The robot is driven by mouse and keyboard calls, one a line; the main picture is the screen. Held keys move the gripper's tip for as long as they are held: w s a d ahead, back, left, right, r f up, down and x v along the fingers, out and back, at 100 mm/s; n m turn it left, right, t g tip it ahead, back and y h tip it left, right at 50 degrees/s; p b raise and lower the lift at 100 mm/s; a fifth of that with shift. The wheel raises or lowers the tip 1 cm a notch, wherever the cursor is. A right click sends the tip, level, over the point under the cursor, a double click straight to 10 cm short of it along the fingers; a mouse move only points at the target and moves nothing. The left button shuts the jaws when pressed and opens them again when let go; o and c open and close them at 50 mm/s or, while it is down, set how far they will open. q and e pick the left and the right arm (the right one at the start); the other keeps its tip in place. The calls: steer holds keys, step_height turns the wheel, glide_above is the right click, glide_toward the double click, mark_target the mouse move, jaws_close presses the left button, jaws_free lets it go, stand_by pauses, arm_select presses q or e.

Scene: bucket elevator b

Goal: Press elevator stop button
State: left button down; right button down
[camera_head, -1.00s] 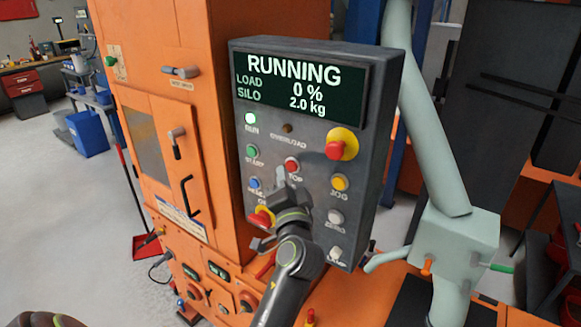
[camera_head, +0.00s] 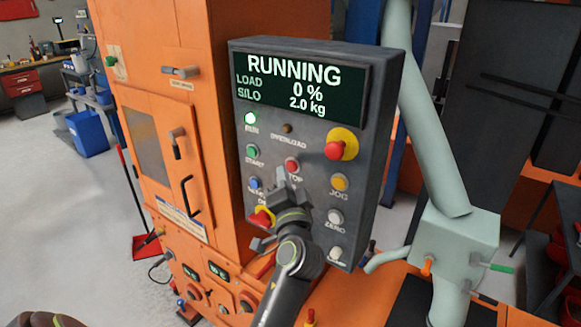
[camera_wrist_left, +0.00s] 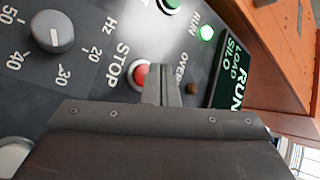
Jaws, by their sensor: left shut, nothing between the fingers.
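The red stop button (camera_head: 292,166) sits in the middle of the grey control panel (camera_head: 358,225), with its label partly covered by my gripper. My left gripper (camera_head: 281,176) is shut and empty, its tips at or just in front of the lower left of the button. In the left wrist view the red stop button (camera_wrist_left: 139,76) shows beside the word STOP, partly hidden behind the shut fingers (camera_wrist_left: 161,84). I cannot tell whether they touch it. The display (camera_head: 298,86) reads RUNNING, load 0 %, silo 2.0 kg. The run lamp (camera_head: 250,118) is lit. My right gripper is not seen.
A green start button (camera_head: 252,151), a blue button (camera_head: 255,183), a yellow jog button (camera_head: 339,182) and a red emergency button on yellow (camera_head: 340,145) surround the stop button. An orange cabinet (camera_head: 205,110) stands left, a pale green pipe (camera_head: 428,120) right.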

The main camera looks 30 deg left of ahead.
arm_select(q)
steer(key=shift+w, duration=0.1)
stand_by(0.3)
steer(key=shift+w, duration=0.35)
steer(key=shift+w+b, duration=0.35)
stand_by(0.6)
steer(key=shift+s, duration=0.85)
steer(key=s, duration=0.2)
steer(key=s+p, duration=0.1)
steer(key=s, duration=0.2)
steer(key=shift+a, duration=0.2)
stand_by(0.8)
